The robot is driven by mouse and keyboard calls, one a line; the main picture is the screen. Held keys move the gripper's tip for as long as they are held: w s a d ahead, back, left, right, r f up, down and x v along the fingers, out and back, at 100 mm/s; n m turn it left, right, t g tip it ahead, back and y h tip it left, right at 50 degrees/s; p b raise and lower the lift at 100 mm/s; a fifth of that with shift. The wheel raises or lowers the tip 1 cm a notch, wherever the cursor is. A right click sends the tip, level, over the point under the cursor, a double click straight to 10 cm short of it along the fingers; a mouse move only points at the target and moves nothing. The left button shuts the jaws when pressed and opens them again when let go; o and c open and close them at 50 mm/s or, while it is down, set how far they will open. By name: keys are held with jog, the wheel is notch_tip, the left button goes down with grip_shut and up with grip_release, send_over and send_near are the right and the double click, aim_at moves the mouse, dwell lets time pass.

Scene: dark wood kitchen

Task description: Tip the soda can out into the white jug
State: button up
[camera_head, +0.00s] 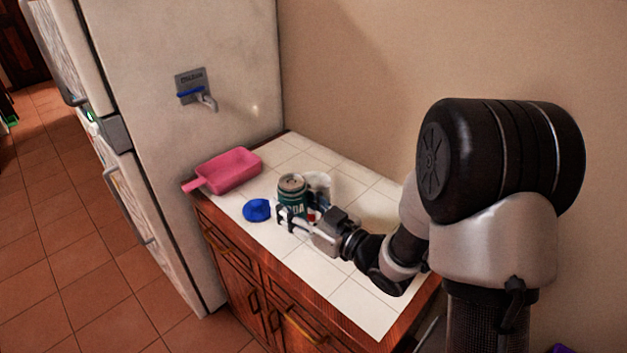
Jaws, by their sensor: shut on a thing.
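A dark green soda can (291,185) with a silvery top stands upright in my gripper (293,218). The gripper reaches in from the right, low over the tiled counter, with its fingers shut on the can. Whether the can touches the counter or is slightly raised I cannot tell. The white jug (320,182) is just behind and to the right of the can. The can and my gripper hide much of the jug.
A blue round object (257,210) lies left of the can near the counter's front edge. A pink dustpan-like scoop (230,170) lies at the far left, by the fridge (240,60). The white tiled counter (368,300) is clear at its near end. A wall stands behind.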

jog(key=shift+w+d+r+m, duration=0.1)
jog(key=shift+w+m, duration=0.05)
jog(key=shift+m, duration=0.25)
